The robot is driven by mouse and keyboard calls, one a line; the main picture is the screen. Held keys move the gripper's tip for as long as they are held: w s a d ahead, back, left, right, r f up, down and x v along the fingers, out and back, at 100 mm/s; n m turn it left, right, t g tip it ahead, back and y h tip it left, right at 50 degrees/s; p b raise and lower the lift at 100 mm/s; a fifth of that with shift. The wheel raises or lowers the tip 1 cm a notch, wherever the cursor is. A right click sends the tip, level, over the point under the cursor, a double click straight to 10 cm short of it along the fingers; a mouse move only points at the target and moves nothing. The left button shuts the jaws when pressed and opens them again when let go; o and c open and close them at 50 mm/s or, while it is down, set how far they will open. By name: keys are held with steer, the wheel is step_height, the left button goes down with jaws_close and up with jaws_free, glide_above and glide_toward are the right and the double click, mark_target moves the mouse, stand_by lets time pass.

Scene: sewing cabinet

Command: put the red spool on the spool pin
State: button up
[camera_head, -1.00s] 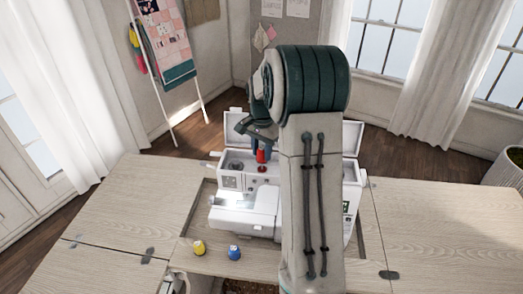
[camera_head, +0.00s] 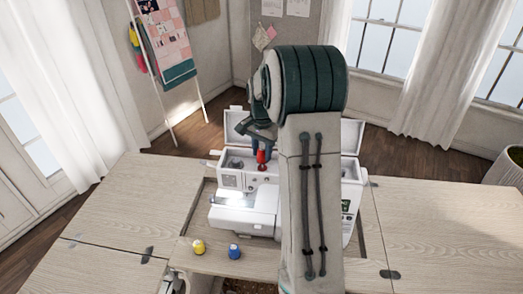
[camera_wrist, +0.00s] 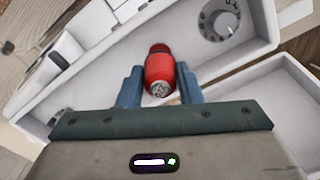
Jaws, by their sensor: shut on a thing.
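The red spool (camera_head: 262,158) is between the blue fingers of my gripper (camera_head: 262,148), over the open top of the white sewing machine (camera_head: 237,198). In the wrist view my gripper (camera_wrist: 160,86) is shut on the red spool (camera_wrist: 160,68), a finger on each side. The spool's near end shows a pale, metallic-looking patch. I cannot make out the spool pin, nor whether the spool touches it.
A yellow spool (camera_head: 199,247) and a blue spool (camera_head: 234,252) stand on the wooden table (camera_head: 130,215) in front of the machine. The machine's raised lid (camera_head: 236,124) is behind my gripper. The table sides are clear.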

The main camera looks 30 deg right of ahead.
steer(key=shift+f, duration=0.3)
stand_by(0.4)
steer(key=shift+f+b, duration=0.5)
steer(key=shift+b, duration=0.05)
steer(key=o, duration=1)
step_height(320, 180, up, 14)
steer(key=shift+f+b, duration=0.1)
steer(key=shift+b, duration=0.6)
